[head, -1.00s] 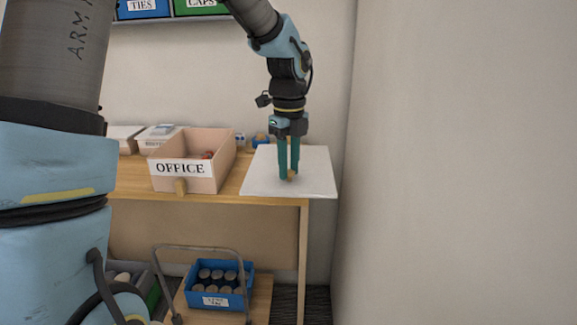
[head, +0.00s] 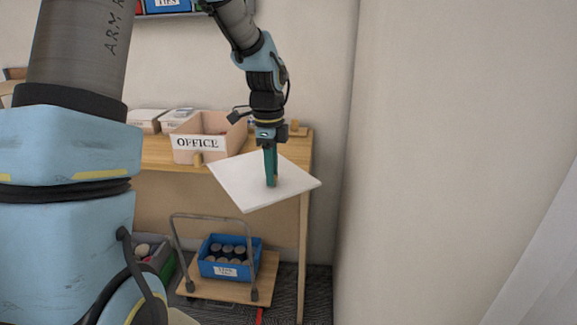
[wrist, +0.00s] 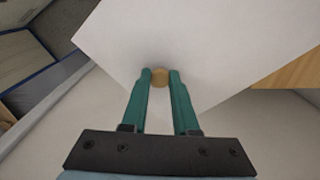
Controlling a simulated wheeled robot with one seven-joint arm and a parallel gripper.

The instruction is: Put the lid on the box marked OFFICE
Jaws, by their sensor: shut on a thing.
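The OFFICE box (head: 197,143) is an open pinkish-tan box with a white label, standing on the wooden table. Something reddish shows inside it. The lid (head: 247,190) is a flat white square panel with a small wooden knob; it also fills much of the wrist view (wrist: 215,40). My gripper (head: 271,184) points down and is shut on the lid's knob (wrist: 160,76), its two green fingers on either side. The lid hangs in front of the table's front edge, right of and nearer than the box, turned at an angle and apart from it.
The wooden table (head: 157,155) holds two white boxes (head: 148,120) left of the OFFICE box. Below stands a trolley (head: 262,280) with a blue crate (head: 229,258) of cans. A bare wall (head: 450,160) closes the right side. A shelf with bins hangs above.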

